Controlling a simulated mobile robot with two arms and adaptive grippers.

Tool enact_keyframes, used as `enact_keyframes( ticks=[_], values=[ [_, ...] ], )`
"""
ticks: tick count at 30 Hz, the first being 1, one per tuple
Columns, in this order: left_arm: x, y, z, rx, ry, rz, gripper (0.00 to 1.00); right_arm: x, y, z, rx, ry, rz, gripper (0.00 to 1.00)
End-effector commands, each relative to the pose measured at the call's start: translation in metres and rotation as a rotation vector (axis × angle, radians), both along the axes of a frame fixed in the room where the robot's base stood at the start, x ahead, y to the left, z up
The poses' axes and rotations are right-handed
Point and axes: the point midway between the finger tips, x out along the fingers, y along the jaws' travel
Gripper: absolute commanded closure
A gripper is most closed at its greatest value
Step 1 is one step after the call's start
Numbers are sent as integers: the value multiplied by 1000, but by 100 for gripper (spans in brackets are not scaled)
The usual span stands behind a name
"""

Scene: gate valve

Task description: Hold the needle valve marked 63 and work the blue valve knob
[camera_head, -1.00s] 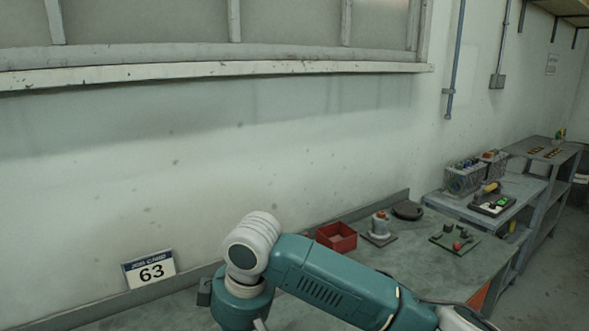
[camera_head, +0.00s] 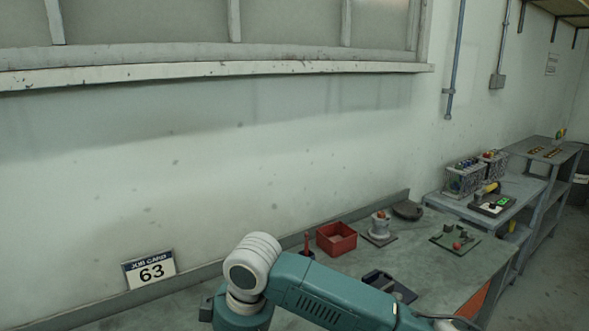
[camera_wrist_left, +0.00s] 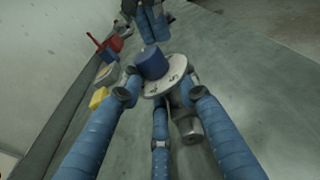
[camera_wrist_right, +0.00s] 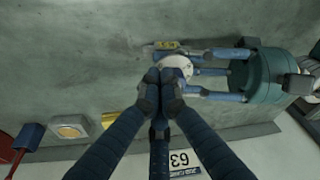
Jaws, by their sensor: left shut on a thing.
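The needle valve, with a white marked dial (camera_wrist_left: 165,82) and a blue valve knob (camera_wrist_left: 152,64) on top, shows in the left wrist view. My left gripper (camera_wrist_left: 158,95) is shut around its body. The dial also shows in the right wrist view (camera_wrist_right: 178,66), with my left gripper's fingers (camera_wrist_right: 200,72) coming from the right. My right gripper (camera_wrist_right: 160,88) has its fingertips close together in front of the dial, and they hide the knob. In the left wrist view its fingers (camera_wrist_left: 150,22) are just beyond the knob. Whether they touch it is unclear. The head view hides both grippers.
A job card marked 63 (camera_head: 150,269) stands against the wall. A red bin (camera_head: 336,239), a red-handled tool (camera_head: 307,245), a dark tray (camera_head: 389,286) and a green board (camera_head: 455,239) are on the bench.

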Motion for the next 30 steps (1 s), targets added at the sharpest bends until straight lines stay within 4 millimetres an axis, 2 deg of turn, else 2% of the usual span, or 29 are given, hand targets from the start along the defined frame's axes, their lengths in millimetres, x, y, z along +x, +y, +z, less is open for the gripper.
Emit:
enact_keyframes(
  ticks=[1, 17, 30],
  values=[
    [-2, 2, -8, 11, 13, 2, 100, 0, 1, -1, 0, 0, 0, 100],
    [-2, 1, -8, 11, 12, 1, 100, -1, 6, 0, 3, 0, 2, 100],
    [-2, 1, -8, 10, 12, 1, 100, -13, 11, 1, 9, 4, 9, 100]
  ],
)
